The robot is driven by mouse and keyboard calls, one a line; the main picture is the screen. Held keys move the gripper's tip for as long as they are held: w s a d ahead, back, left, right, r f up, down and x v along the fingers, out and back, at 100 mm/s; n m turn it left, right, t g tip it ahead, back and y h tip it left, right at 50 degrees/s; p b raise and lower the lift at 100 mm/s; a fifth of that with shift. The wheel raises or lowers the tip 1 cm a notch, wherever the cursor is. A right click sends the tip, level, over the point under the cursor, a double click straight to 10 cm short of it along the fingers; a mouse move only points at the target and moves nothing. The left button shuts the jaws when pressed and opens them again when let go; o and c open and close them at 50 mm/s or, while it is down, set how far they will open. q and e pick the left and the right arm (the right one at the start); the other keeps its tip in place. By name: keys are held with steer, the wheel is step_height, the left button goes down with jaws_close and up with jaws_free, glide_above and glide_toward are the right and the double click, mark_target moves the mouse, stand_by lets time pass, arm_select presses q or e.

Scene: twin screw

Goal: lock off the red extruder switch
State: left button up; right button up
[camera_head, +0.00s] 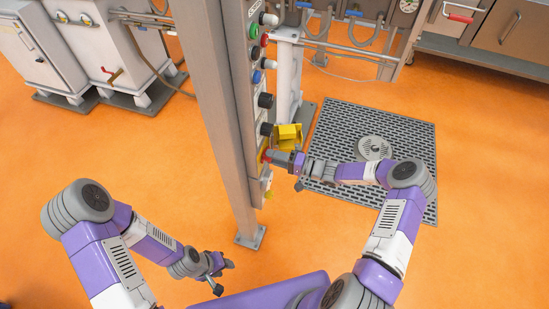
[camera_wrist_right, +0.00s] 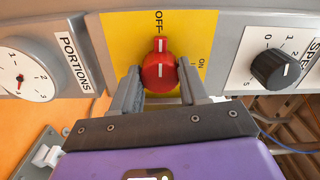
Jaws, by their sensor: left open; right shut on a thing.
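The red switch (camera_wrist_right: 159,70) sits on a yellow plate (camera_wrist_right: 190,40) in the right wrist view, and its white pointer mark faces the OFF label. My right gripper (camera_wrist_right: 160,88) is shut on the red switch, one finger on each side of it. In the head view my right gripper (camera_head: 268,156) reaches the lower part of the control panel from the right and largely hides the switch. A yellow box-like piece (camera_head: 288,134) shows just above that gripper. My left gripper (camera_head: 223,267) hangs low, open and empty, left of the post's foot and away from the panel.
The grey post (camera_head: 222,110) carries the panel with several buttons and knobs. A PORTIONS dial (camera_wrist_right: 25,75) and a black speed knob (camera_wrist_right: 275,68) flank the yellow plate. A floor grate (camera_head: 400,130) lies behind my right arm. Orange floor around my left gripper is clear.

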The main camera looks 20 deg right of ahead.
steer(key=shift+n, duration=0.3)
steer(key=o, duration=1.1)
steer(key=shift+c, duration=0.2)
steer(key=p+v, duration=0.1)
steer(key=v, duration=0.6)
steer(key=shift+s+d, duration=0.2)
steer(key=shift+d, duration=0.1)
